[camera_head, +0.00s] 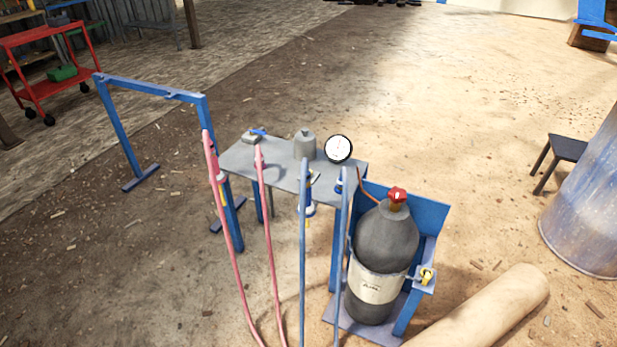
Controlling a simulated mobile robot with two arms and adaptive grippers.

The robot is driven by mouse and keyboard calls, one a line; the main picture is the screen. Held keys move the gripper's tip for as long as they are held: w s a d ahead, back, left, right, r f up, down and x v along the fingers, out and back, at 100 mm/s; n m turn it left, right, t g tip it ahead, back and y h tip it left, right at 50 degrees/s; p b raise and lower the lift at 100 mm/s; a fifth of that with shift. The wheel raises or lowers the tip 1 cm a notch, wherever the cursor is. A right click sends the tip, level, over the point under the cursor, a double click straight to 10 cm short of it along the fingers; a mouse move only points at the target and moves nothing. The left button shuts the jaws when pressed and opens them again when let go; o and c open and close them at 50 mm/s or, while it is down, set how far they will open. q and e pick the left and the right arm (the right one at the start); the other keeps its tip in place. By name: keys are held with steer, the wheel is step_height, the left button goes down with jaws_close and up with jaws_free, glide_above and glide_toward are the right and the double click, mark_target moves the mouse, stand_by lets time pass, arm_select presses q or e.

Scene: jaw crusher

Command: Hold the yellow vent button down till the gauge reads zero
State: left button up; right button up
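The yellow vent button (427,275) is at the right side of the blue stand (426,212) that holds a dark gas cylinder (387,238). The button looks uncovered, and nothing touches it; I cannot tell whether it is pressed. The round white gauge (338,149) stands at the right end of a grey table (280,178). Its dial faces me, but the needle is too small to read. A red valve knob (397,195) tops the cylinder, and a thin copper-coloured pipe (368,189) runs from near it towards the table. Neither of my grippers shows.
Pink hoses (228,210) and blue hoses (303,250) hang in front of the table. A blue frame (122,130) stands left. A tan roll or log (487,308) lies near the cylinder stand. A dark stool (566,150) is at right. The ground behind the table is mostly clear.

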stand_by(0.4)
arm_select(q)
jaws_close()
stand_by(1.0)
